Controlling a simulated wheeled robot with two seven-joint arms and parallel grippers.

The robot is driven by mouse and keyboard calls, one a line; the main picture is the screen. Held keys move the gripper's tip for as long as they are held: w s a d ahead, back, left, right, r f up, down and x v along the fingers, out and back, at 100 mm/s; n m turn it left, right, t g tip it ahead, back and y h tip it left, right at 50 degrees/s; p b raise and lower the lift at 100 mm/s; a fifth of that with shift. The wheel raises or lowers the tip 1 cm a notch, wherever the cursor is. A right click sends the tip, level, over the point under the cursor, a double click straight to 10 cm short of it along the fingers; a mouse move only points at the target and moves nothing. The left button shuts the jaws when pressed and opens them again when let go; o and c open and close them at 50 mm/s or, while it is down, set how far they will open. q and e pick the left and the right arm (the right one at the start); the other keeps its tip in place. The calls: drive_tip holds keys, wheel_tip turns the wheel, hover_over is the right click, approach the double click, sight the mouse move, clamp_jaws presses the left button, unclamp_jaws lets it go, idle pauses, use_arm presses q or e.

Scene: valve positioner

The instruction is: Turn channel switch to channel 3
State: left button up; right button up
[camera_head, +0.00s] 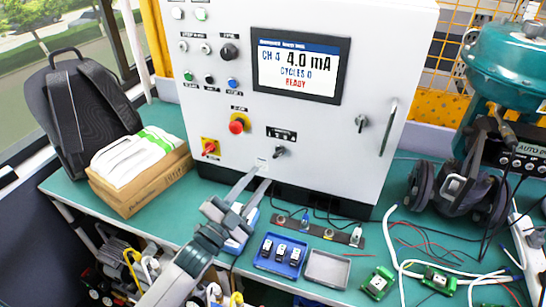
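A white control cabinet (330,140) stands on the green bench. Its screen (297,67) reads CH 4, 4.0 mA, CYCLES 0, READY. A black rotary knob (228,52) sits left of the screen. A smaller dark rotary switch (280,152) sits low on the front, under a black label plate. The labels are too small to tell which is the channel switch. My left gripper (262,176) reaches up from below, in front of the lower cabinet. Its fingers are apart with nothing seen between them. The tips are below and left of the lower switch, apart from it in the picture. My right gripper is not in view.
A red-topped button (238,123) and a red-yellow switch (209,147) are on the panel's left. A door handle (389,127) projects at right. A blue tray (280,255), a grey tray (327,268) and green boards (378,283) lie in front. Boxes (142,187) stand left.

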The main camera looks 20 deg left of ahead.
sight(277, 156)
use_arm(q)
drive_tip(key=p+x, duration=0.1)
drive_tip(key=x, duration=0.5)
drive_tip(key=shift+r, duration=0.1)
drive_tip(key=shift+p+x, duration=0.45)
drive_tip(key=shift+x, duration=0.4)
drive_tip(key=shift+c, duration=0.3)
clamp_jaws()
